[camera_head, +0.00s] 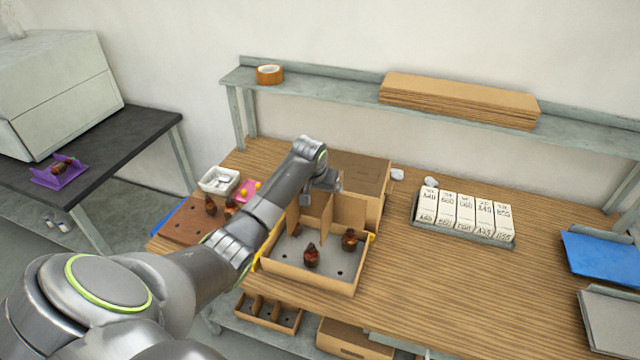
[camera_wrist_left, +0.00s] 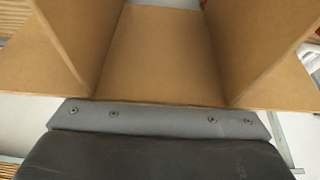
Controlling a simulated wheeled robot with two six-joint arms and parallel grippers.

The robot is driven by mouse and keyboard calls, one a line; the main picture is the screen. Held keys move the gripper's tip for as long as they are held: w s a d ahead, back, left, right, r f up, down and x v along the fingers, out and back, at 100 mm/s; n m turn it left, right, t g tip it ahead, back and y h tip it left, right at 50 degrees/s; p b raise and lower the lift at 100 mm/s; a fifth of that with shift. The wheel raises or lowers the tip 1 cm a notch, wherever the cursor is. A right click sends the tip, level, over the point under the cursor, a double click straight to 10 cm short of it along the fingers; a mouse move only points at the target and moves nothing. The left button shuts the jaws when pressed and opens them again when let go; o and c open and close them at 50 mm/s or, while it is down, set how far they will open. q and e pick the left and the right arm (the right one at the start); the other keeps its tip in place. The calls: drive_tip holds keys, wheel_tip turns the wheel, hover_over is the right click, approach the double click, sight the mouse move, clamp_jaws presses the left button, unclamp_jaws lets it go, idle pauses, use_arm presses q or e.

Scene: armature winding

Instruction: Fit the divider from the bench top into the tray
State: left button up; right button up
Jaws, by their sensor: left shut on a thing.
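The divider (camera_head: 349,211) is made of crossed brown cardboard panels. My left gripper (camera_head: 328,186) is shut on it, over the back part of the tray. In the left wrist view the divider (camera_wrist_left: 160,55) fills most of the picture, with a gripper finger (camera_wrist_left: 160,116) against its lower edge. The tray (camera_head: 305,279) is an open cardboard box with a grey floor, on the bench. Two dark copper-wound armatures (camera_head: 312,257) (camera_head: 349,240) stand in its front part. I cannot tell whether the divider's lower edges touch the tray floor. My right gripper is not in view.
A cardboard box (camera_head: 362,172) stands right behind the tray. To the left are a white bin (camera_head: 219,182), a pink holder (camera_head: 248,189) and a brown board (camera_head: 187,226) with armatures. A rack of labelled white boxes (camera_head: 465,214) stands right. The front right bench is clear.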

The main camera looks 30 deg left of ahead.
use_arm(q)
drive_tip(key=shift+s+f, duration=0.15)
drive_tip(key=shift+f, duration=0.6)
wheel_tip(320, 180, down, 3)
drive_tip(key=shift+r+b, duration=0.2)
drive_tip(key=shift+b, duration=0.4)
wheel_tip(320, 180, down, 6)
drive_tip(key=b, duration=0.7)
drive_tip(key=shift+f, duration=0.25)
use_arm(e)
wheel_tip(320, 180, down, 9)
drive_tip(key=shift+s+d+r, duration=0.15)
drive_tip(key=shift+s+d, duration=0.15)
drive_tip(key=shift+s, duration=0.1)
use_arm(q)
drive_tip(key=shift+f+b, duration=0.25)
drive_tip(key=shift+b, duration=0.05)
drive_tip(key=shift+f+b, duration=0.35)
drive_tip(key=shift+f, duration=0.9)
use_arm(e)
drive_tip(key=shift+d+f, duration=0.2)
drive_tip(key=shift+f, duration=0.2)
